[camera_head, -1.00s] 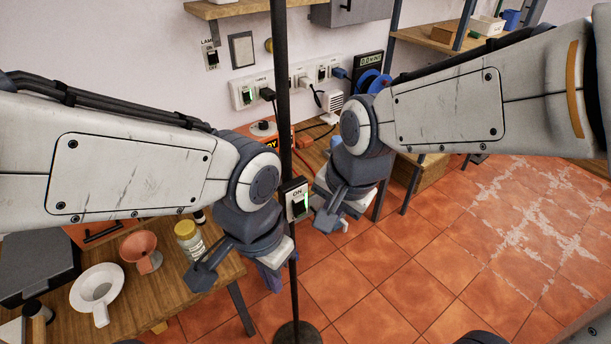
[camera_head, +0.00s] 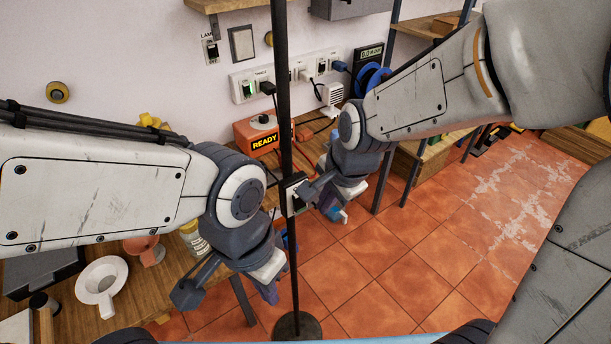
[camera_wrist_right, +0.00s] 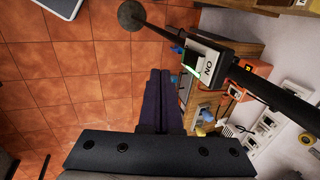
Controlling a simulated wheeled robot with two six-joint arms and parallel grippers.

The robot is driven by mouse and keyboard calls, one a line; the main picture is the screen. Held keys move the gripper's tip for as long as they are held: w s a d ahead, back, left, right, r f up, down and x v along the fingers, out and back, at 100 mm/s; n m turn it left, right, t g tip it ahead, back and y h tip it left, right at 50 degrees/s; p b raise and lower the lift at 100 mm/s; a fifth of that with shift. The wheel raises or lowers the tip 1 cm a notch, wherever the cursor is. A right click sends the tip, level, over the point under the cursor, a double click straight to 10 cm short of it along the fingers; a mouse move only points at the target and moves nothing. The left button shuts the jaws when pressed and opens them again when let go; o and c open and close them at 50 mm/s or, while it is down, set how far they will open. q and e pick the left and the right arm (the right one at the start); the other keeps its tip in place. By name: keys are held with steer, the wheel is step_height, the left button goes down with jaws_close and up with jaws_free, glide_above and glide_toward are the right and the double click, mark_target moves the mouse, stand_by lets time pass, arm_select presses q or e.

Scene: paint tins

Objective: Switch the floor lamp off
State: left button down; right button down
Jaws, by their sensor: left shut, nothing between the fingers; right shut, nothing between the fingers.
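The floor lamp's black pole (camera_head: 284,120) stands upright between my arms on a round dark base (camera_head: 297,326). Its switch box (camera_head: 290,195) is on the pole, partly hidden behind part of my right wrist. In the right wrist view the switch box (camera_wrist_right: 207,66) shows "ON" upside down and a lit green strip. My right gripper (camera_wrist_right: 160,72) is shut and empty, its fingertips left of the box and seemingly apart from it. In the head view my right gripper (camera_head: 338,213) is right of the pole. My left gripper (camera_head: 268,293) is shut and empty, just left of the pole.
A wooden bench with a white funnel (camera_head: 101,285) and a jar (camera_head: 194,238) is at the left. An orange "READY" box (camera_head: 262,134) and a socket strip (camera_head: 290,75) are behind the pole. Open tiled floor (camera_head: 430,235) lies to the right.

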mark_target(300, 201)
steer(key=w+a+f+p, duration=0.2)
steer(key=w+a+f, duration=0.1)
steer(key=f, duration=0.3)
steer(key=shift+w+a, duration=0.15)
steer(key=shift+w, duration=0.75)
steer(key=shift+f, duration=0.1)
